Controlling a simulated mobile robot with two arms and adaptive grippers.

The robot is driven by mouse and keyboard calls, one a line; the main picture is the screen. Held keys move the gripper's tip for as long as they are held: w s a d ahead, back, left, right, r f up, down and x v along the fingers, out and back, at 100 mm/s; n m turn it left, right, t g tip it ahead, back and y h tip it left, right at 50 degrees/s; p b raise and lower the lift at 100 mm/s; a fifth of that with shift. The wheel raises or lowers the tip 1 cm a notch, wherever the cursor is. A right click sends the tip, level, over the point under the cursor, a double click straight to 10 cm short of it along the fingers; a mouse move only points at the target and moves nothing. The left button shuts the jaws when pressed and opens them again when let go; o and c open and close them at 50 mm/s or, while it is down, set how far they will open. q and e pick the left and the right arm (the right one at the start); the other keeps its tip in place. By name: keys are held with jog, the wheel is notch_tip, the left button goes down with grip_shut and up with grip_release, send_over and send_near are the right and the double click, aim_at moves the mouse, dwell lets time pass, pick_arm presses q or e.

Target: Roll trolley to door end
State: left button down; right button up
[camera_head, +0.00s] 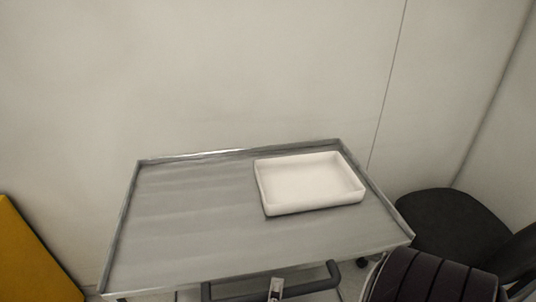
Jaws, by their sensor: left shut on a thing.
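The trolley (190,215) has a grey metal top with a low raised rim and shows in the lower middle of the head view. Its dark handle bar (318,284) runs along the near side, at the bottom edge of the picture. My left gripper (275,289) is shut on this handle; only a small part of it shows. A shallow white tray (310,183) sits on the right half of the trolley top and is empty. Most of the trolley below its top is hidden or out of frame. My right gripper is not in view.
A pale wall (220,70) stands close behind the trolley. A black chair (450,225) is close to the trolley's right side. A dark ribbed object (430,278) shows at the lower right. A yellow panel (30,262) stands at the left edge, with a gap before the trolley.

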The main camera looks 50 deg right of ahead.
pick_arm(q)
jog(key=shift+s, duration=0.1)
jog(key=c, duration=1.8)
grip_release()
jog(key=shift+c, duration=0.2)
jog(key=v, duration=1.2)
